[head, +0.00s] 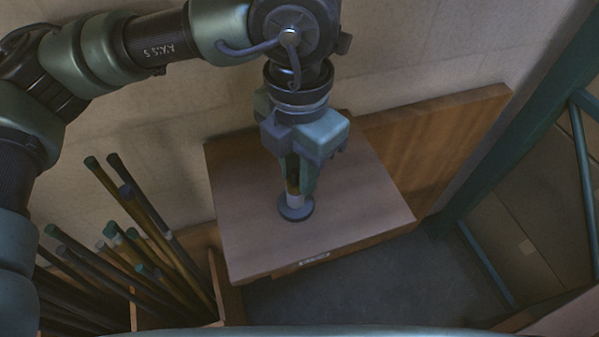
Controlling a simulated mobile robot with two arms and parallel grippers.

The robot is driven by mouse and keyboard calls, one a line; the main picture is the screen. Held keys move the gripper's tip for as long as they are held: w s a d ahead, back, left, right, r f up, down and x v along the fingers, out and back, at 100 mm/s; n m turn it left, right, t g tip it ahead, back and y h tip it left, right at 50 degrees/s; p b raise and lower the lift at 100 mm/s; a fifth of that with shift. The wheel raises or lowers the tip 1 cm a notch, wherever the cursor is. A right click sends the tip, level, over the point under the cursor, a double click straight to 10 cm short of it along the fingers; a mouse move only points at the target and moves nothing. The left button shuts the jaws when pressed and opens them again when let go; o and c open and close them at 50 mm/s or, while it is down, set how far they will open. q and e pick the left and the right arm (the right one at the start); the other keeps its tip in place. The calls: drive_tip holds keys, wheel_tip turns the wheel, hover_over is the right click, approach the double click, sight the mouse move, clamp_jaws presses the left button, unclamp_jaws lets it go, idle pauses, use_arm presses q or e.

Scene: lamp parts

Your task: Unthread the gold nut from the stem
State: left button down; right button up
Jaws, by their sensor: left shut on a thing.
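My left gripper (299,186) points down over the wooden table and is shut on the gold nut (292,186). Only a small gold-brown part of the nut shows between the fingers. Just below it is a short pale length of the stem (293,201). The stem stands upright on a round dark grey base (296,212), which rests on the table top. The upper stem is hidden by the fingers and the wrist. My right gripper is not in view.
The square wooden table top (350,225) is otherwise clear around the base. A wooden bin (229,290) with several dark rods (165,235) leaning in it stands at the lower left. A wooden panel (430,140) and the wall lie behind. A green post (510,130) rises at the right.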

use_arm(q)
drive_tip(key=n+b, duration=0.1)
drive_tip(key=n, duration=0.1)
drive_tip(key=shift+w+n+b, duration=0.1)
drive_tip(key=shift+n+b, duration=0.2)
drive_tip(key=shift+a+r+n, duration=0.1)
drive_tip(key=shift+r+n, duration=0.05)
drive_tip(key=shift+n, duration=0.25)
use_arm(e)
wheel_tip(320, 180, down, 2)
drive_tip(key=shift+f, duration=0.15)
